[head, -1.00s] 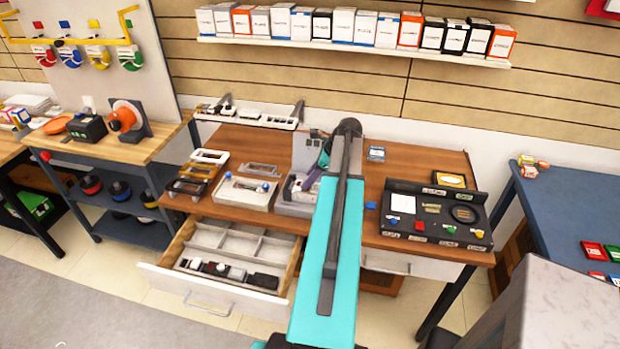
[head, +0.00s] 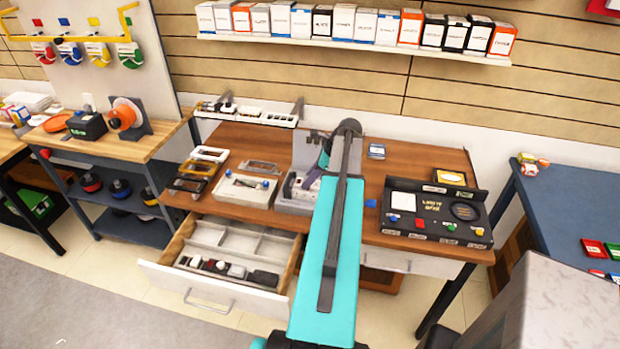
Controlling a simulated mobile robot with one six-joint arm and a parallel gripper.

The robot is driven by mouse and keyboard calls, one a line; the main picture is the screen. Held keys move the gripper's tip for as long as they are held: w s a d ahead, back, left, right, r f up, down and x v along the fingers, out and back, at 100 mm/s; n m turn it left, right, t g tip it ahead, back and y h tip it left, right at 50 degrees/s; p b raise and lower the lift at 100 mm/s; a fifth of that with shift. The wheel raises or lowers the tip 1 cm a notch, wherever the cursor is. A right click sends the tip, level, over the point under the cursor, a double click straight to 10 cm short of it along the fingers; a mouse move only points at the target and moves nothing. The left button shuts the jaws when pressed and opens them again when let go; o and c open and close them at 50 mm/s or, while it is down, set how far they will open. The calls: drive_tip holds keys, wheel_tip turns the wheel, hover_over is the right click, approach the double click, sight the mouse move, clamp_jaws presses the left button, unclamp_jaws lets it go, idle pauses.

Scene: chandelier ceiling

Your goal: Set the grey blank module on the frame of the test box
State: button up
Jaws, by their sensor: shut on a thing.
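A grey box with a raised lid (head: 307,153), apparently the test box (head: 291,206), stands at the middle of the wooden bench. My teal and black arm reaches over its right side. My gripper (head: 309,183) is low at the box opening, small and partly covered by my arm. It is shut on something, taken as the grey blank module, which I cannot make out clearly. Whether the module touches the frame inside the box cannot be told.
An open drawer (head: 219,290) with several modules juts out below. Left of the box are a pale tray with a blue knob (head: 240,201) and several small frames (head: 198,170). A black light box (head: 430,228) stands right.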

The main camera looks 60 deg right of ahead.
drive_tip(key=shift+f, duration=0.1)
idle(0.6)
drive_tip(key=o, duration=1.1)
drive_tip(key=shift+p, duration=0.3)
drive_tip(key=shift+r+p, duration=2.25)
drive_tip(key=shift+r, duration=0.75)
